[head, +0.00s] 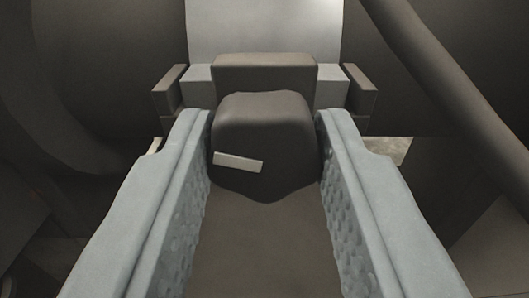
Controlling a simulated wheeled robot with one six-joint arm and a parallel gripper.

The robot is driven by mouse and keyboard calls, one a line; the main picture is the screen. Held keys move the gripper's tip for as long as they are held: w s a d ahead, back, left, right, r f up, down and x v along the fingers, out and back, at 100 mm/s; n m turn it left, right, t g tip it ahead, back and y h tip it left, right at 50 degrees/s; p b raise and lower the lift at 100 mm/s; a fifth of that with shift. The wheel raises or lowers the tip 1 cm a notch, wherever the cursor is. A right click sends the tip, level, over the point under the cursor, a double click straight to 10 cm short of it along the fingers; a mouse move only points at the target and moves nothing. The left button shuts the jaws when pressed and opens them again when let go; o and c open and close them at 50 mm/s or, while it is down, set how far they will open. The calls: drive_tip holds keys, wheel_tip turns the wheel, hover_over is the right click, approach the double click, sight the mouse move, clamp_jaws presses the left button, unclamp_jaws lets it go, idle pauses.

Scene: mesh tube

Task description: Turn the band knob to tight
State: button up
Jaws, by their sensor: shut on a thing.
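The band knob (264,128) is a dark brown-grey rounded block with a pale bar-shaped mark (238,162) on its face. The mark lies nearly level, dipping slightly to the right. My gripper (265,135) has its two light blue-grey fingers on the left and right sides of the knob, and it is shut on it. The knob sits in front of a dark block (265,75) with light grey pieces on both sides. The finger pads' inner faces are textured. Any marking for tight is not visible.
A light grey panel (264,28) rises behind the knob. A dark slanted tube (450,90) runs down the right side. Small dark brackets (169,92) flank the mount. Large dark curved surfaces fill the left side.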

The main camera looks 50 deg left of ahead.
drive_tip(key=m, duration=0.7)
drive_tip(key=shift+f, duration=0.15)
drive_tip(key=m, duration=0.7)
drive_tip(key=shift+m, duration=0.3)
drive_tip(key=m, duration=0.9)
drive_tip(key=shift+m, duration=0.5)
drive_tip(key=o, duration=1)
drive_tip(key=shift+c, duration=0.2)
